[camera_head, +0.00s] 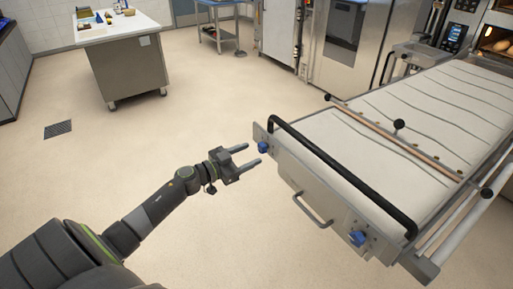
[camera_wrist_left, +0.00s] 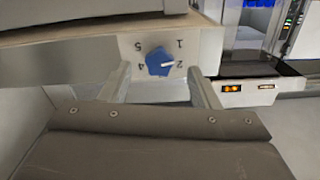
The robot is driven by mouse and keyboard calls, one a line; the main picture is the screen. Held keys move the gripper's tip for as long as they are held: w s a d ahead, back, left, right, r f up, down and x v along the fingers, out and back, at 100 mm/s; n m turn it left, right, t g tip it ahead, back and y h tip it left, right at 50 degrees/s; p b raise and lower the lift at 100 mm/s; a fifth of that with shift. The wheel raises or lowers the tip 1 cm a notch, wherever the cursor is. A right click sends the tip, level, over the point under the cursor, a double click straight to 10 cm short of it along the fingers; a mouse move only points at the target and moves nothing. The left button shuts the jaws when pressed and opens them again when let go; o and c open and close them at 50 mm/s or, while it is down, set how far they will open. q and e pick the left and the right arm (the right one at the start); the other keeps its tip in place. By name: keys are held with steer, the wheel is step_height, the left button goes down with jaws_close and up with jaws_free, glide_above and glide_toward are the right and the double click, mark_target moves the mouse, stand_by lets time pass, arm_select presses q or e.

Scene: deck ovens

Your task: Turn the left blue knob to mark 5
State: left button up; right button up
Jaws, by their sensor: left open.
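The left blue knob (camera_head: 263,147) is on the front face of the long loader, at its left corner. In the left wrist view the knob (camera_wrist_left: 158,61) sits on a pale plate whose numbers 1, 2, 4 and 5 appear upside down. A light pointer line on the knob points toward the 2. My left gripper (camera_head: 253,155) is open and empty, its fingers aimed at the knob. In the wrist view its two fingers (camera_wrist_left: 159,72) stand either side of the knob, with no visible contact. My right gripper is not in view.
A second blue knob (camera_head: 357,238) is at the right end of the loader's front. A black bar (camera_head: 340,172) runs above, and a metal handle (camera_head: 312,209) sits between the knobs. The loader's white cloth bed (camera_head: 420,110) extends back toward the ovens.

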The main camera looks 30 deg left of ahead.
mark_target(259, 150)
arm_select(q)
steer(key=shift+x, duration=1.85)
steer(key=shift+c, duration=0.4)
steer(key=c, duration=0.9)
